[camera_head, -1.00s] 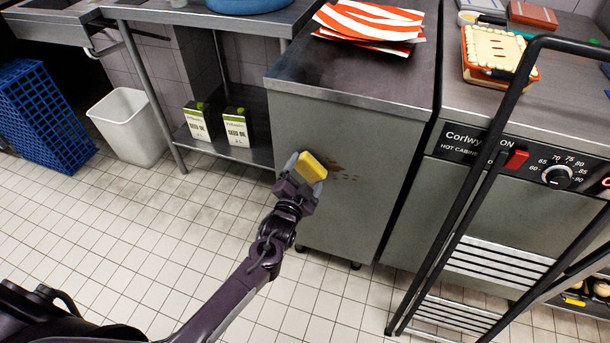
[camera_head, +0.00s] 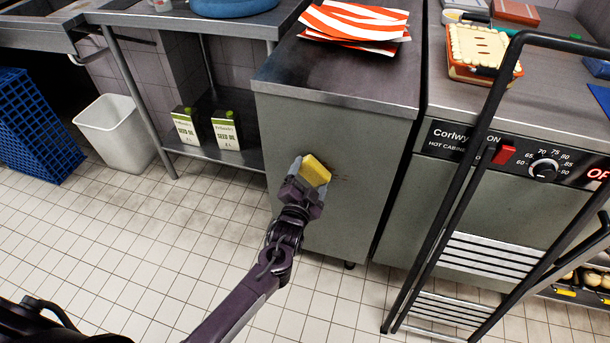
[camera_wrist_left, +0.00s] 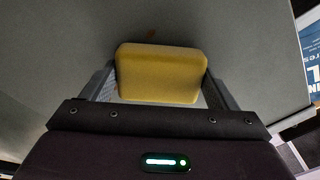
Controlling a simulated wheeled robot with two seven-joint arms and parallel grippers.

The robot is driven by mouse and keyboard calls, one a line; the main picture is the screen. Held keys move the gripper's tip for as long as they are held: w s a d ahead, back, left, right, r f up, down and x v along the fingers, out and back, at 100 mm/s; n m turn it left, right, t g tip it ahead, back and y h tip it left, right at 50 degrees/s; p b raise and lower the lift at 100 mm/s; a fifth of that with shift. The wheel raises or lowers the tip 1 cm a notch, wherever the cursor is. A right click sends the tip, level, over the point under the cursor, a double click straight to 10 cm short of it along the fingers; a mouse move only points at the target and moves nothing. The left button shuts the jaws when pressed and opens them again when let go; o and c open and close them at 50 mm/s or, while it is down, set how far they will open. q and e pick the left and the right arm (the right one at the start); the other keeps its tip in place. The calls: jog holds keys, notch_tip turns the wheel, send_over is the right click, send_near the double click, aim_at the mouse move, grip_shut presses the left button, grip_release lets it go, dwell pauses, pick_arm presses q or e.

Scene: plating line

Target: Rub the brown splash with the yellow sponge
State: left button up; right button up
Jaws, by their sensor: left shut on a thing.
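My left gripper (camera_head: 302,182) is shut on the yellow sponge (camera_head: 317,170) in front of the grey side panel of a steel cabinet. In the left wrist view the sponge (camera_wrist_left: 160,73) sits between the two fingers, with the panel close behind it. The brown splash (camera_head: 340,179) is on that panel. Only small faint specks show to the right of the sponge, and a small brown spot (camera_wrist_left: 151,34) shows just above it in the wrist view. The sponge hides part of the panel. Whether it touches the panel is hard to tell. My right gripper is not in view.
Orange-striped packets (camera_head: 352,25) lie on the steel cabinet (camera_head: 335,75). A white bin (camera_head: 115,128) and blue crate (camera_head: 38,125) stand left. The tiled floor between is clear.

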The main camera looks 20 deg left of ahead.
aim_at(339, 171)
pick_arm(q)
jog(key=shift+d, duration=3.4)
jog(key=shift+d+r+b, duration=0.15)
jog(key=shift+d+b, duration=0.35)
jog(key=shift+d, duration=1.15)
jog(key=shift+a+p, duration=0.35)
jog(key=shift+p, duration=0.1)
jog(key=shift+a+p, duration=0.55)
jog(key=shift+a, duration=0.65)
jog(key=shift+w+a+p, duration=0.1)
jog(key=shift+a+p, duration=0.75)
jog(key=shift+a, duration=2.9)
